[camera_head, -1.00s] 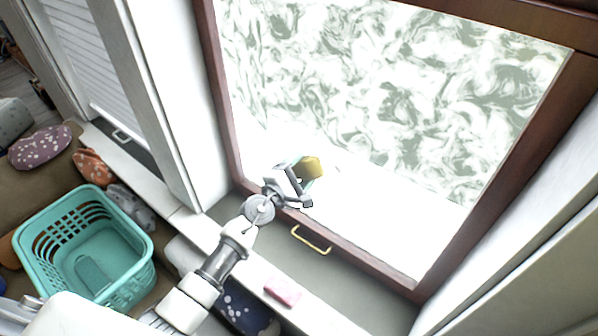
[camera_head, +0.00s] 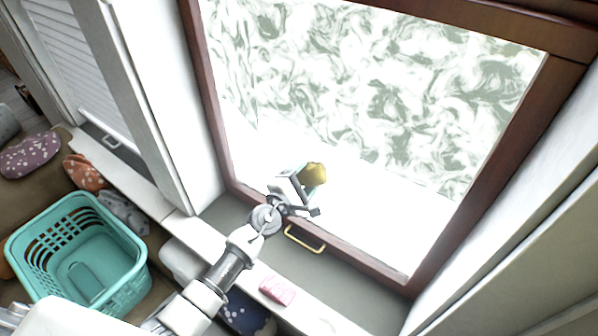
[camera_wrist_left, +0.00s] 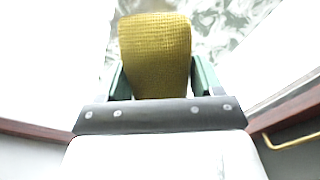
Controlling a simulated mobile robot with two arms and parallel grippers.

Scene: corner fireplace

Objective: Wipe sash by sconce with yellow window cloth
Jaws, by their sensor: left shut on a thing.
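The yellow window cloth (camera_head: 314,174) is held in my left gripper (camera_head: 300,185). In the left wrist view the cloth (camera_wrist_left: 155,50) stands up between the two green fingers (camera_wrist_left: 158,80), which are shut on it. The sash (camera_head: 405,110) has a dark red-brown frame and a pane with white swirled smears over its upper part. The lower band of the pane is plain bright white. The gripper and cloth are in front of the lower left part of the pane; I cannot tell whether the cloth touches it. My right gripper does not show. No sconce is visible.
A brass handle (camera_head: 304,239) is on the sash's bottom rail. A pink block (camera_head: 277,290) lies on the white ledge below. A teal basket (camera_head: 80,255) stands at the lower left, near folded cloths (camera_head: 85,172). White frames border the window on both sides.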

